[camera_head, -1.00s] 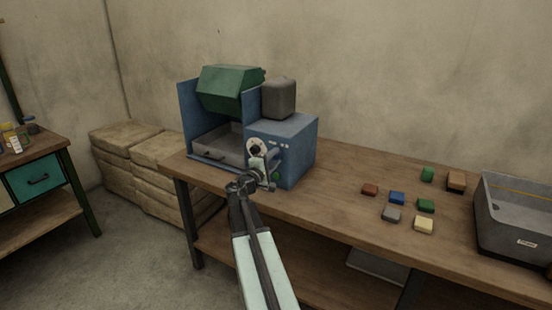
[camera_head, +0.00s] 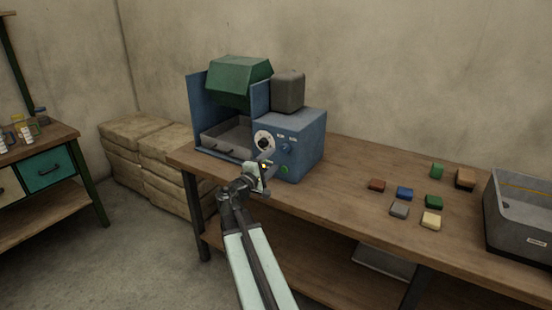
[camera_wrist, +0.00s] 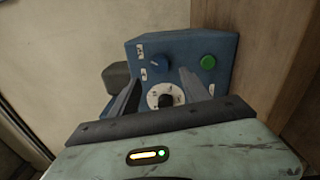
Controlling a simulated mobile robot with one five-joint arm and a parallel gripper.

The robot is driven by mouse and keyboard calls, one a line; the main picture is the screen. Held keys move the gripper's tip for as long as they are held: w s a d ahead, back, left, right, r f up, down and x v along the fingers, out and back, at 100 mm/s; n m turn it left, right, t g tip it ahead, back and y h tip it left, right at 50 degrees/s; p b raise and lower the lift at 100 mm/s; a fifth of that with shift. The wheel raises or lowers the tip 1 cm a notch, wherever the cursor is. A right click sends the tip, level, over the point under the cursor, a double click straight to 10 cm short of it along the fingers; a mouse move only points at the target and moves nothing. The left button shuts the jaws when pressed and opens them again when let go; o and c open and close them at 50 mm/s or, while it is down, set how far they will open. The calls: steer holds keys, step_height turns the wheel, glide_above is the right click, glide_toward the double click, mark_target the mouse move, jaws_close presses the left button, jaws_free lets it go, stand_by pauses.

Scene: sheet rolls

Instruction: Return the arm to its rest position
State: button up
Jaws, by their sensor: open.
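My arm (camera_head: 252,255) reaches from the bottom of the head view toward the front of a blue machine (camera_head: 305,150). My gripper (camera_head: 267,160) is open in front of the machine's control panel. In the wrist view my gripper (camera_wrist: 155,90) shows two spread fingers with nothing held between them. A white dial with a dark knob (camera_wrist: 163,97) shows beyond and between the fingers. A blue knob (camera_wrist: 159,61) and a green button (camera_wrist: 208,62) also sit on the panel. I cannot tell the exact gap between fingertips and panel.
The machine stands at the left end of a wooden workbench (camera_head: 340,185), its green hood (camera_head: 235,78) raised. Several small coloured blocks (camera_head: 404,194) and a grey bin (camera_head: 525,215) are to the right. Stacked sacks (camera_head: 135,150) and a drawer table (camera_head: 40,170) are at left.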

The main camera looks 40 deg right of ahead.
stand_by(0.4)
steer(key=w+a+f+n+t+y, duration=0.1)
steer(key=w+a+t, duration=0.1)
steer(key=w+a, duration=0.55)
steer(key=s+a+f+m+g+y, duration=0.25)
steer(key=a+f+y, duration=0.25)
steer(key=a+f, duration=0.45)
steer(key=s+a+f+m+g+y, duration=0.1)
steer(key=s+a+f+y, duration=0.4)
steer(key=a, duration=0.8)
steer(key=s+a+f+m+g+y, duration=0.2)
steer(key=a+f+y, duration=0.2)
steer(key=a+f, duration=0.6)
steer(key=s+a+r+g+y+p, duration=0.1)
steer(key=s+a+r+g+y, duration=0.2)
steer(key=a, duration=0.4)
step_height(320, 180, up, 13)
steer(key=t+p, duration=0.1)
steer(key=p, duration=1.3)
steer(key=shift+s+d+t, duration=0.3)
steer(key=shift+d+t, duration=0.05)
steer(key=shift+f, duration=0.1)
